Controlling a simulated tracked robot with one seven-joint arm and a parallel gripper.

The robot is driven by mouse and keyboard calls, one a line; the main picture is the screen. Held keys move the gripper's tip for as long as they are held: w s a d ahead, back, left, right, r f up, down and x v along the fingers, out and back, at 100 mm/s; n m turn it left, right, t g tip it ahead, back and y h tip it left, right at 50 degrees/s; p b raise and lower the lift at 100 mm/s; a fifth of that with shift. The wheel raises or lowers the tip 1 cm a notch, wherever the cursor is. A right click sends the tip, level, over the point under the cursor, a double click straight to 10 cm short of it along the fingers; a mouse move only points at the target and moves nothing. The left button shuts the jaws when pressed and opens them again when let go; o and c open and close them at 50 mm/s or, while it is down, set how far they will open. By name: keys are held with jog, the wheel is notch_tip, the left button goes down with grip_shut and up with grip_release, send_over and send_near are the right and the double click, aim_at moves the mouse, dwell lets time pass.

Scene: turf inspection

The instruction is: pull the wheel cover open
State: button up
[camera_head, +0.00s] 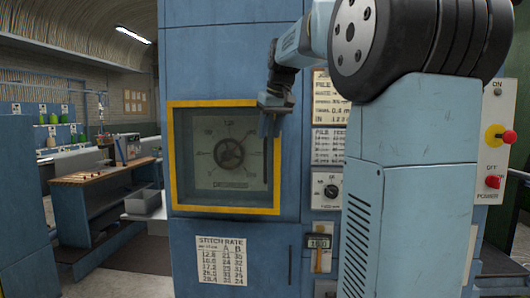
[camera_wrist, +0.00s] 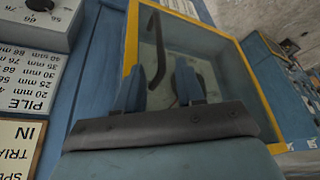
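The wheel cover (camera_head: 180,150) is a clear pane in a yellow frame on the blue machine. It looks flush with the machine's front. A dark round wheel (camera_head: 230,153) with a dial shows behind the pane. My gripper (camera_head: 270,125) is at the cover's upper right edge. In the wrist view the cover's yellow frame (camera_wrist: 131,40) lies ahead, and a dark bar handle (camera_wrist: 158,50) stands on the pane. My gripper's two blue fingers (camera_wrist: 162,88) are apart, with the lower end of the handle appearing between them. I cannot tell whether they touch it.
A stitch rate chart (camera_head: 222,260) is below the cover. To the right are label plates, a black knob (camera_head: 331,191), a small counter (camera_head: 318,241) and red and yellow buttons (camera_head: 500,136). A wooden bench (camera_head: 100,176) with a grey bin (camera_head: 143,202) stands at left.

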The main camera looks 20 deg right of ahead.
aim_at(266, 146)
jog(key=x, duration=0.7)
jog(key=shift+w+f, duration=0.2)
jog(key=shift+f, duration=0.05)
jog(key=shift+c, duration=0.3)
grip_shut()
